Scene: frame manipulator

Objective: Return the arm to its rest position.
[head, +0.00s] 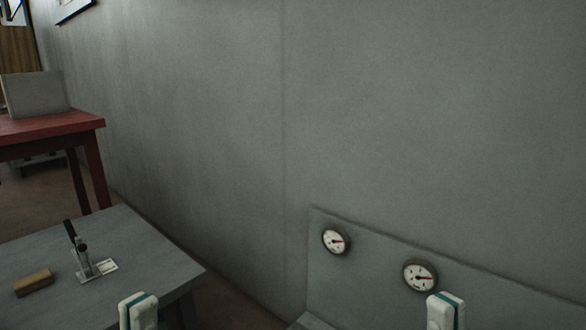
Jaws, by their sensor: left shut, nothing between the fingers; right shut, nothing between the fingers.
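My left gripper (138,308) shows at the bottom edge, left of the middle, in the head view. It is white with a teal strip, points up, and is shut and empty. My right gripper (445,310) shows at the bottom edge on the right, also white and teal, shut and empty. Neither is seen touching anything. The rest of both arms is outside the view.
A grey table (125,243) at the lower left bears a brown block (34,283) and a small metal clamp-like device (84,262) with a black handle. A grey panel with two round gauges (336,241) stands at right. A red table (50,128) stands behind.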

